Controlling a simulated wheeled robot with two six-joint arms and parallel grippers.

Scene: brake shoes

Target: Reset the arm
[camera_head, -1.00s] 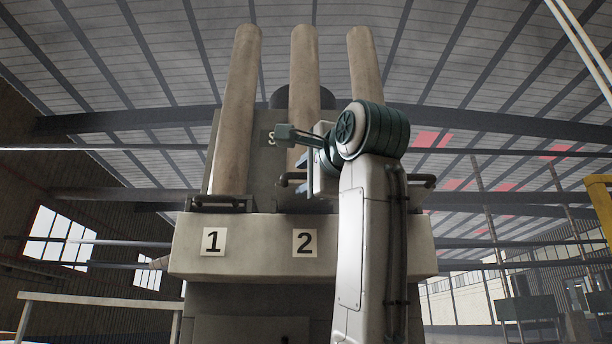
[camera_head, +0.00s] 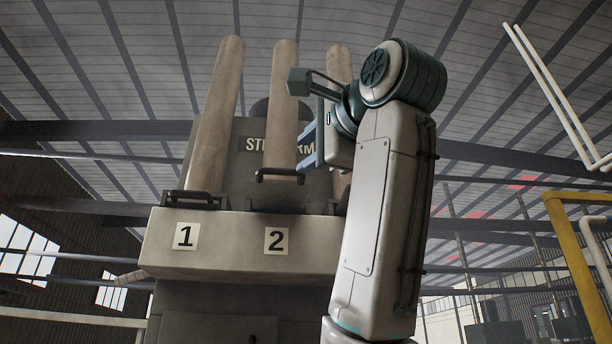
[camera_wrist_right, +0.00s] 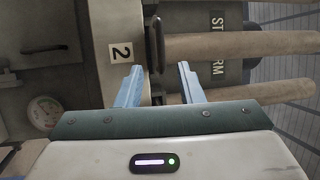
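My right arm (camera_head: 375,220) rises in front of a large machine in the head view, its wrist bent to the left. My right gripper (camera_head: 312,140) is in front of the machine's upper part, right of the middle post. In the right wrist view my right gripper (camera_wrist_right: 160,83) has its two pale blue fingers wide apart, with nothing held between them. The dark handle (camera_wrist_right: 154,40) of the middle post shows beyond the fingers, apart from them. This handle (camera_head: 280,175) sits above the label 2 (camera_head: 276,240) in the head view. My left gripper is out of view.
A left post (camera_head: 212,120) with a lower handle (camera_head: 193,198) stands above label 1 (camera_head: 185,236). The right post (camera_head: 340,70) is partly hidden by my arm. A yellow frame (camera_head: 565,240) stands at the right. A round gauge (camera_wrist_right: 44,112) shows in the wrist view.

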